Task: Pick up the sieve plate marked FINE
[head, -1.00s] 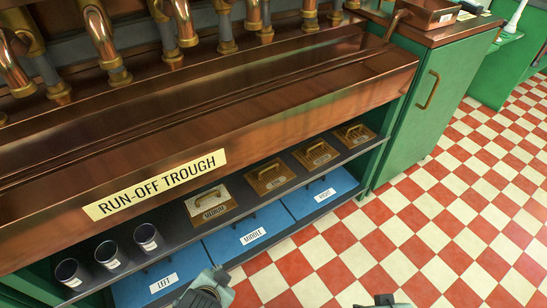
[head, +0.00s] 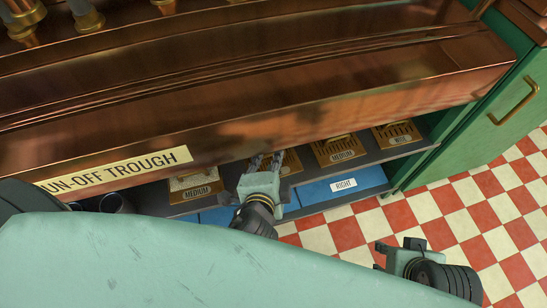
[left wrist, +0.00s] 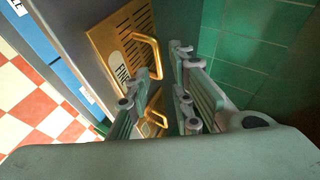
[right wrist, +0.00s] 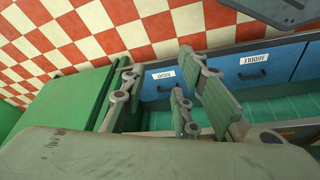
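In the left wrist view, the sieve plate marked FINE (left wrist: 118,42) is a brass slotted plate with a raised handle, on the dark shelf. In the head view it appears to be the plate (head: 291,160) partly hidden behind my left gripper (head: 265,161). My left gripper is open and empty, its fingers reaching in at the shelf under the trough. In its wrist view, the FINE handle is just beyond the left-hand finger, with no clear grip. My right gripper (head: 399,246) is open and empty, out over the floor in front of the shelf.
The copper run-off trough (head: 300,110) overhangs the shelf closely. Other sieve plates stand on both sides: one marked MEDIUM (head: 196,186) at left, two more (head: 336,150) at right. Blue drawers (head: 362,181) lie below. A green cabinet (head: 497,115) stands right.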

